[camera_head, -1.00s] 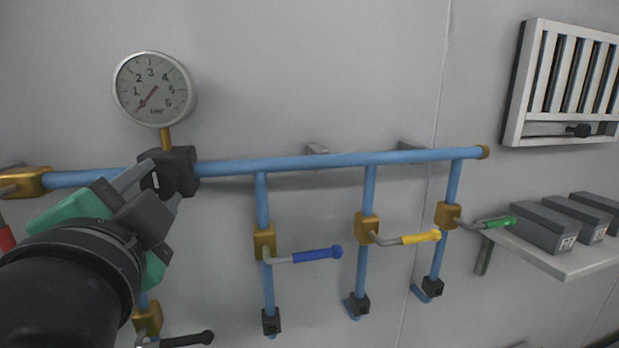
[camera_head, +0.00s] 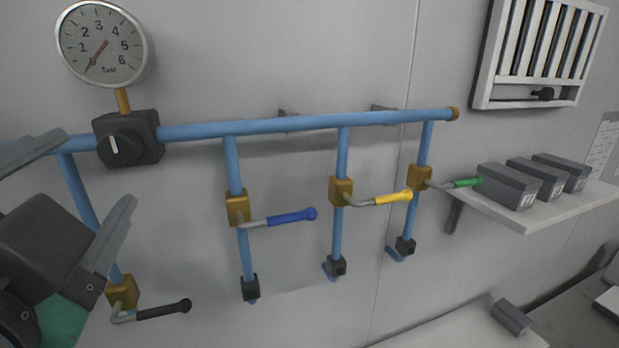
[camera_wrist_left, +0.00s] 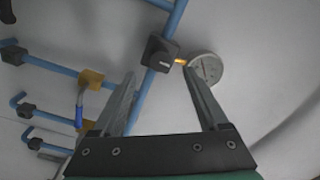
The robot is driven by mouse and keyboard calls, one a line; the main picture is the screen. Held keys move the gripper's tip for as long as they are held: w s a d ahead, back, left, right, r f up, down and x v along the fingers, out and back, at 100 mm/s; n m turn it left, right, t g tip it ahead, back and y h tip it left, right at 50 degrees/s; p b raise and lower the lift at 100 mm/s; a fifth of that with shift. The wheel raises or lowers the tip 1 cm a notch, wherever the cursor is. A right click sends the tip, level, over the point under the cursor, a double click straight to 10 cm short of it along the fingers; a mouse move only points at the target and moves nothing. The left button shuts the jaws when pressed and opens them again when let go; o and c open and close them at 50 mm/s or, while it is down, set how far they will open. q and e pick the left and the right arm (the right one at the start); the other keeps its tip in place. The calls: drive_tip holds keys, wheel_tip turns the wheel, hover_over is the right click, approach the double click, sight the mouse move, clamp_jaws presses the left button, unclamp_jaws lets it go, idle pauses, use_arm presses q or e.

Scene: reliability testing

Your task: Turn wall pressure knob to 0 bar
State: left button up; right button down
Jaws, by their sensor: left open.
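The black round pressure knob (camera_head: 121,147) sits on a dark square block on the blue wall pipe. Its white mark stands close to upright, tilted slightly. The round pressure gauge (camera_head: 101,45) is above it on a brass stem; its red needle points to the lower left, below the 1, at the low end of the scale. My left gripper (camera_head: 95,172) is open and empty, left of and below the knob, apart from it. In the left wrist view the knob (camera_wrist_left: 158,57) shows between the open fingers, with the gauge (camera_wrist_left: 206,69) beside it. My right gripper is out of view.
Valves with blue (camera_head: 292,217), yellow (camera_head: 393,198), green (camera_head: 467,183) and black (camera_head: 164,311) handles hang below the pipe (camera_head: 290,124). A shelf (camera_head: 543,214) with grey boxes is at right, under a vent (camera_head: 541,50).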

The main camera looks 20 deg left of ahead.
use_arm(q)
drive_tip(key=v, duration=0.4)
drive_tip(key=shift+s+d, duration=0.1)
drive_tip(key=shift+s, duration=0.15)
